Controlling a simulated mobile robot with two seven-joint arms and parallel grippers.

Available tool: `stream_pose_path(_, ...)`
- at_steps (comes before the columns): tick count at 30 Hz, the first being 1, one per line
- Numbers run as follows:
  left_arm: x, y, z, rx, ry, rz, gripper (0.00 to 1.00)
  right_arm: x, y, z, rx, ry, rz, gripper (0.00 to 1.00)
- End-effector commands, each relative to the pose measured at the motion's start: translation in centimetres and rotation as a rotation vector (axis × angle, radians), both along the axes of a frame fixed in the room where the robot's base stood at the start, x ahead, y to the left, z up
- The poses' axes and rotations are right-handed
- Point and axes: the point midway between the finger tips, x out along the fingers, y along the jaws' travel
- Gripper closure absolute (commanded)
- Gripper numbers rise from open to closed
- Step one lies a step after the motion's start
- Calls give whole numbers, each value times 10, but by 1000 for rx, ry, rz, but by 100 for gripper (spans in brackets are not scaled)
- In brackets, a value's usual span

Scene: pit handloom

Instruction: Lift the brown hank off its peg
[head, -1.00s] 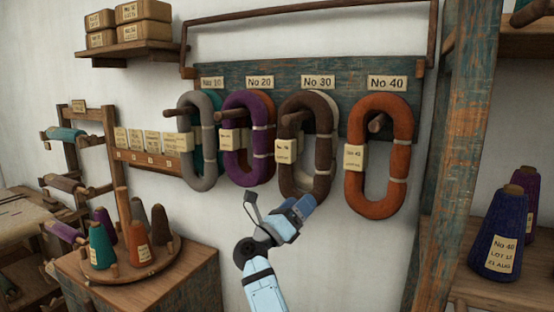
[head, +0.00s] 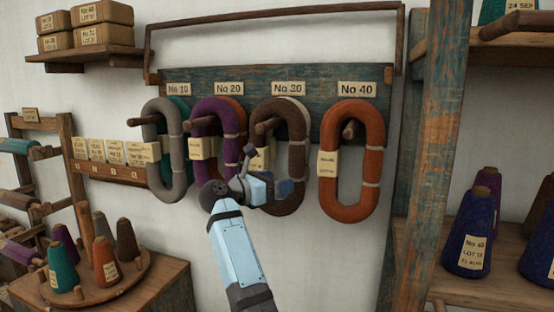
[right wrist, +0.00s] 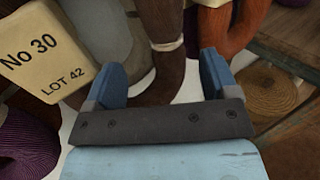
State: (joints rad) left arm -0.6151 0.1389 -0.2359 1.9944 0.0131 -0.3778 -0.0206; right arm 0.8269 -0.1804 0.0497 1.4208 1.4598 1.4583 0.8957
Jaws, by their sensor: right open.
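The brown hank (head: 297,135) hangs on a peg (head: 266,126) under the No 30 label (head: 288,88). Its paper tag (head: 259,160) is partly hidden by my gripper. My right gripper (head: 280,188) is in front of the hank's lower part, open, and covers some of it. In the right wrist view, the brown hank (right wrist: 162,30) runs down between the two blue fingers of the open right gripper (right wrist: 160,78), with a pale tie around it. I cannot tell whether the fingers touch it. My left gripper is not in view.
The purple hank (head: 214,115) hangs close on the left and the orange hank (head: 345,205) on the right. A grey hank (head: 152,165) is farther left. A wooden post (head: 430,170) stands at the right. Bare wall shows below the hanks.

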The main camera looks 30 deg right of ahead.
Motion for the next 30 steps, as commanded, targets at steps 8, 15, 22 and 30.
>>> stream_pose_path(8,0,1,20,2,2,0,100,-4,-38,2,-4,1,-3,20)
stream_pose_path(15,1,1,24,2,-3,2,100,-1,-52,-2,-2,0,0,20)
stream_pose_path(22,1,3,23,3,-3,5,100,-1,-52,-2,-2,0,0,39)
stream_pose_path(30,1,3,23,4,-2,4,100,-1,-52,-2,-2,0,0,78)
